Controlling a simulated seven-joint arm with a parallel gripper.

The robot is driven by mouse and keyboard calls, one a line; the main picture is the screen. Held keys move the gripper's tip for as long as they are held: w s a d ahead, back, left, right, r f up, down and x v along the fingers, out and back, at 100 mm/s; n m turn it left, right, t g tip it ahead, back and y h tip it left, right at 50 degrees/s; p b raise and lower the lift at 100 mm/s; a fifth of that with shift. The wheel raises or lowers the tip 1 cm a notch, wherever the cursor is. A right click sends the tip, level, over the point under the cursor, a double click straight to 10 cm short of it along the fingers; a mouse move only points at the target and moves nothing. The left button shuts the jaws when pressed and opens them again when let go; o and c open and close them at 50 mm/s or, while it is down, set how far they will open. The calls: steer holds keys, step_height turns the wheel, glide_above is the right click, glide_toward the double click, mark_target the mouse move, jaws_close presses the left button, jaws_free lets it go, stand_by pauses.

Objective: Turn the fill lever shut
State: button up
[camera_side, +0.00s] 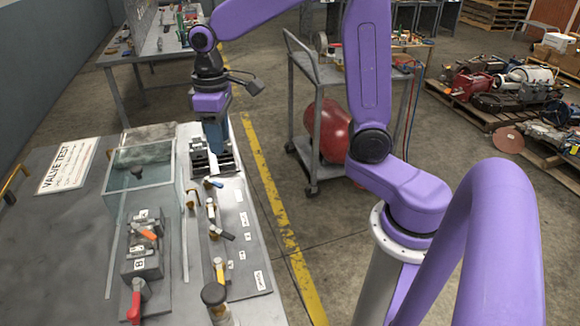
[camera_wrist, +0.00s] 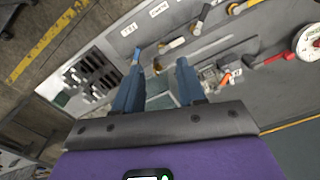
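My gripper (camera_side: 217,148) points down over the far end of the valve board (camera_side: 245,262). In the wrist view its two blue fingers (camera_wrist: 159,74) are spread apart with nothing held between them. A lever with a blue handle (camera_side: 213,183) is the nearest one to my gripper. In the wrist view this blue handle (camera_wrist: 136,55) shows just beyond the left fingertip; I cannot tell whether they touch. Further levers on the board have a black handle (camera_side: 226,235) and a yellow handle (camera_side: 220,271). The labels are too small to read, so I cannot tell which lever is the fill lever.
A slotted grate (camera_wrist: 92,73) lies by my gripper. A clear tank (camera_side: 150,200) stands left of the board. An orange-handled valve (camera_side: 148,234) and a red lever (camera_side: 135,308) stand nearer the camera. A cart (camera_side: 310,130) with a red vessel stands to the right.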

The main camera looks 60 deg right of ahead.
steer(key=s+a+f+n, duration=0.1)
steer(key=s+n, duration=0.5)
steer(key=s, duration=1.1)
steer(key=shift+f+n, duration=0.3)
steer(key=shift+f, duration=0.05)
steer(key=shift+w, duration=0.1)
steer(key=r+m, duration=0.1)
steer(key=m, duration=1.2)
glide_above(217, 184)
step_height(217, 184, down, 17)
steer(key=shift+r, duration=0.2)
